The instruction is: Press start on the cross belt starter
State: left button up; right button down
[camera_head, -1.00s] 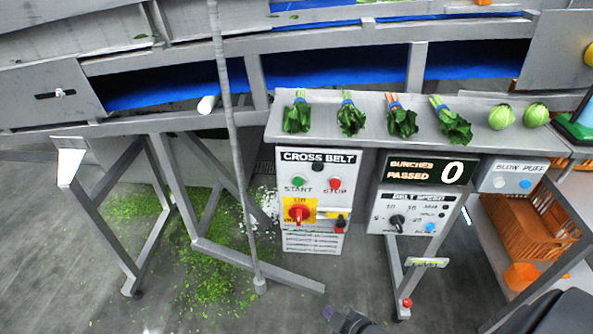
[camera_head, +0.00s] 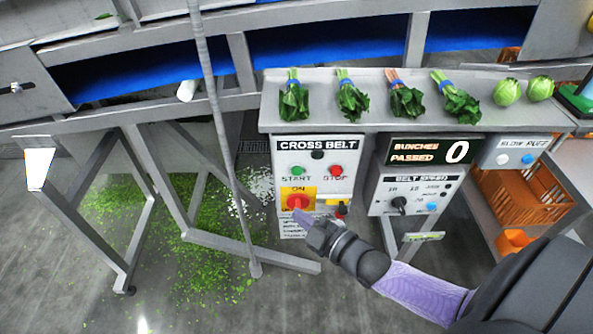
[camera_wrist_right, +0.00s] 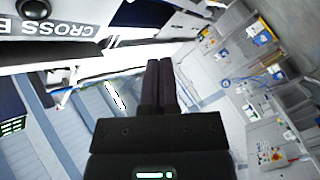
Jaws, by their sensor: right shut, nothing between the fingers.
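The cross belt starter (camera_head: 316,186) is a pale box under the shelf, labelled CROSS BELT. Its green START button (camera_head: 298,171) is at the upper left and its red STOP button (camera_head: 336,171) at the upper right. Below START is a red rotary switch (camera_head: 297,201) on a yellow plate. My right gripper (camera_head: 300,218) is shut and empty, in front of the lower part of the box, below the START button. It hides some of the lower panel. The right wrist view shows its two dark fingers (camera_wrist_right: 160,85) together, with the CROSS BELT label (camera_wrist_right: 62,29) upside down. My left gripper is not in view.
A shelf (camera_head: 375,120) above the starter carries several bunches of greens and two round green heads. A belt speed box (camera_head: 416,192) and a counter reading 0 (camera_head: 430,151) stand to the right. A thin grey pole (camera_head: 222,130) rises to the left.

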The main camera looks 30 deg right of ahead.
aim_at(297, 171)
jog(key=w+d+b, duration=0.1)
jog(key=w+b, duration=0.1)
jog(key=w+d+b, duration=0.2)
jog(key=w, duration=0.1)
jog(key=w+d+b, duration=0.1)
jog(key=w+b, duration=0.1)
jog(key=shift+w+d, duration=0.15)
jog(key=shift+d, duration=0.15)
dwell(0.4)
dwell(1.0)
dwell(0.4)
jog(key=shift+w+d, duration=0.2)
jog(key=shift+w, duration=0.15)
